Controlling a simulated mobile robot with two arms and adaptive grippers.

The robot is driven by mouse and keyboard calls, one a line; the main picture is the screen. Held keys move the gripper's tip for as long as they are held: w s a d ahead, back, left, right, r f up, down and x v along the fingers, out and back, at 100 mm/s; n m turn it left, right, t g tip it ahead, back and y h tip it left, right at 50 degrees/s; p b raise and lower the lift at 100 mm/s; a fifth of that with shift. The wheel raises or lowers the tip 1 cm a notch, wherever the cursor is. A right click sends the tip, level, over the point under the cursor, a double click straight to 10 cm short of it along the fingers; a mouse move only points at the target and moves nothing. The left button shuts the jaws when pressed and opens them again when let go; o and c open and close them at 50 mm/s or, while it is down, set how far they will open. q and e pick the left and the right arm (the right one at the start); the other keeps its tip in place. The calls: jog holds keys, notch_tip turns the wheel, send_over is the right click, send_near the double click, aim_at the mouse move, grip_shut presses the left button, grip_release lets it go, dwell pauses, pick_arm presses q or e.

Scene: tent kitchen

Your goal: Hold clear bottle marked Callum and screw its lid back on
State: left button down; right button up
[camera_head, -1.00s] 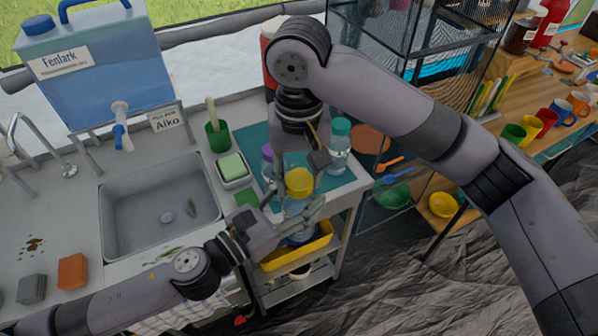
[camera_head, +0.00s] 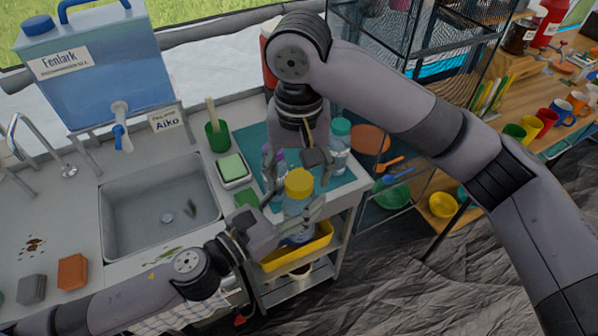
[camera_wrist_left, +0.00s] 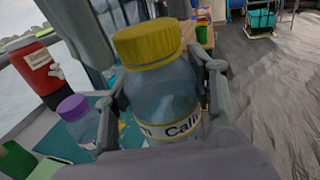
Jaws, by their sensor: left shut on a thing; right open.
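The clear bottle marked Callum (camera_head: 299,208) stands upright in my left gripper (camera_head: 292,214), which is shut on it. The left wrist view shows the bottle (camera_wrist_left: 160,100) close up, with the left gripper's fingers (camera_wrist_left: 162,98) on both sides and part of the name on its label. The yellow lid (camera_head: 299,183) sits on top of the bottle; it also shows in the left wrist view (camera_wrist_left: 148,44). I cannot tell how tightly it sits. My right gripper (camera_head: 298,172) is open just above and behind the lid, pointing down.
A purple-lidded bottle (camera_wrist_left: 78,120) and a teal-lidded bottle (camera_head: 338,150) stand close by on the teal mat (camera_head: 336,183). A yellow tray (camera_head: 318,245) is on the cart below. The sink (camera_head: 160,210) and green sponge dish (camera_head: 232,172) are to the left.

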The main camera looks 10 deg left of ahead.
notch_tip(320, 180, up, 11)
jog(key=shift+r, duration=0.2)
dwell(0.6)
